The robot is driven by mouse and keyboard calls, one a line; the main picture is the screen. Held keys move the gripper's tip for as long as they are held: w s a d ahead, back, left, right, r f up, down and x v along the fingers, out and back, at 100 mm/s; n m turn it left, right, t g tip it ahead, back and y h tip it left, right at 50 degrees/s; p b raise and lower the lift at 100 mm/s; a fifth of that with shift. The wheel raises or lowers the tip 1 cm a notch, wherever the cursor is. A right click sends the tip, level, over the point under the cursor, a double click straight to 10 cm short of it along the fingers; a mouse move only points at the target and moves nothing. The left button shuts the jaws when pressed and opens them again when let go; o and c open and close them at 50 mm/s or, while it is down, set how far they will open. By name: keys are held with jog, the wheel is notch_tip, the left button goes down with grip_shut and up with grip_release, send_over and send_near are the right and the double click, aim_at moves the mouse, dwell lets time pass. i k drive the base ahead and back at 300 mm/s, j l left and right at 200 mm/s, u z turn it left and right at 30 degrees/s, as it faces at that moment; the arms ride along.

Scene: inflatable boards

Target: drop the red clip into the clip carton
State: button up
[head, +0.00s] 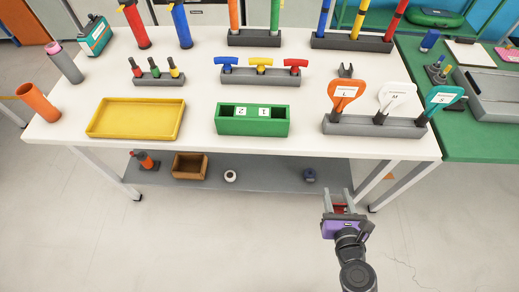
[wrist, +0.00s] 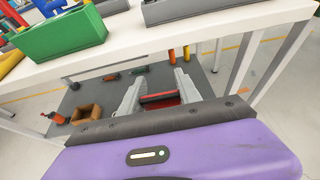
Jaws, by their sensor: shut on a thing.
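My gripper (head: 337,194) is in front of the table's front edge, below the grey paddle rack, in the head view. In the wrist view my gripper (wrist: 159,80) has its two grey fingers closed on the red clip (wrist: 160,99), a dark red piece lying across between them. A little red of the clip (head: 340,208) shows in the head view; the rest is hidden by my gripper. A brown open box (head: 190,166), likely the clip carton, stands on the lower shelf, left of my gripper. It also shows in the wrist view (wrist: 86,113).
The white table (head: 205,88) overhangs the grey lower shelf (head: 262,178); table legs stand at its ends. A white roll (head: 230,176) and a dark blue item (head: 309,175) sit on the shelf. A green box (head: 252,127) and yellow tray (head: 136,132) are on top.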

aim_at(195, 168)
jog(key=i+l+u, duration=0.1)
jog(key=u, duration=0.4)
jog(key=i+l+u, duration=0.1)
jog(key=l+u, duration=0.15)
jog(key=u, duration=0.25)
jog(key=l+u, duration=0.2)
jog(key=u, duration=0.25)
jog(key=i+l, duration=0.3)
jog(key=l, duration=0.15)
jog(key=i+l, duration=0.3)
jog(key=l, duration=0.2)
jog(key=i+j+u, duration=0.15)
jog(key=j, duration=0.15)
jog(key=j+u, duration=0.15)
jog(key=i+j, duration=0.05)
jog(key=j, duration=0.05)
